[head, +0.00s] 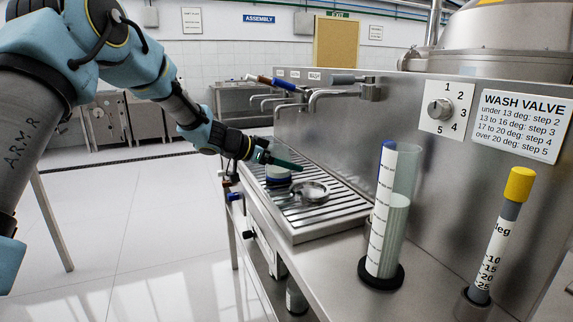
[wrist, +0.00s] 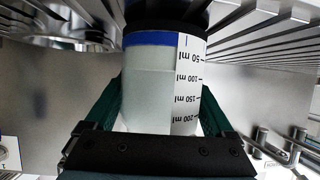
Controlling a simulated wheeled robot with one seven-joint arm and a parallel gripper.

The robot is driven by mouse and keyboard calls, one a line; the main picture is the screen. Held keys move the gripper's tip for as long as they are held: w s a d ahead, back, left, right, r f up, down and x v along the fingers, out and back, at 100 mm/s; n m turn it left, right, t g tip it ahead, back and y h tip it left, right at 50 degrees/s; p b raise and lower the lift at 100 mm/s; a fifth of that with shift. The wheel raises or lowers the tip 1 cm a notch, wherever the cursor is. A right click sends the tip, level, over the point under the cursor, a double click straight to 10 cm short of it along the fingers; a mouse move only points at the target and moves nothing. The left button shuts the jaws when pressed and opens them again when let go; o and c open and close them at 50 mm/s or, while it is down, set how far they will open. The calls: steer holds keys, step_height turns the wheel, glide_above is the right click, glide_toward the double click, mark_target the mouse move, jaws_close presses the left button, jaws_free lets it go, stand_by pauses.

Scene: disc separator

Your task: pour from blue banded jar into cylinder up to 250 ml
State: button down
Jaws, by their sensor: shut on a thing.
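The blue banded jar (wrist: 150,90) is between the green fingers of my gripper (wrist: 160,118) in the wrist view, which are shut on it. It has a blue band beside a black end and a white scale strip marked 50 to 200 ml. Its liquid level is not clear. In the head view the jar (head: 278,172) looks upright over the slatted tray, with my gripper (head: 286,163) around it; I cannot tell whether it touches the slats. The tall clear cylinder (head: 400,183) stands on a black foot at right, with pale liquid a little above mid-height.
The slatted metal tray (head: 335,222) holds a round metal dish (head: 310,191) next to the jar. Metal spouts (head: 330,95) hang over its back. A yellow-capped tube (head: 497,235) stands right of the cylinder, below the dial (head: 440,109) and wash valve sign (head: 520,126).

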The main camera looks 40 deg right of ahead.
jaws_free()
steer(key=shift+f, duration=0.1)
steer(key=b+v, duration=0.4)
steer(key=v, duration=0.4)
steer(key=shift+f, duration=0.1)
steer(key=shift+w+a+r, duration=0.15)
steer(key=shift+a+r, duration=0.2)
steer(key=shift+a, duration=0.1)
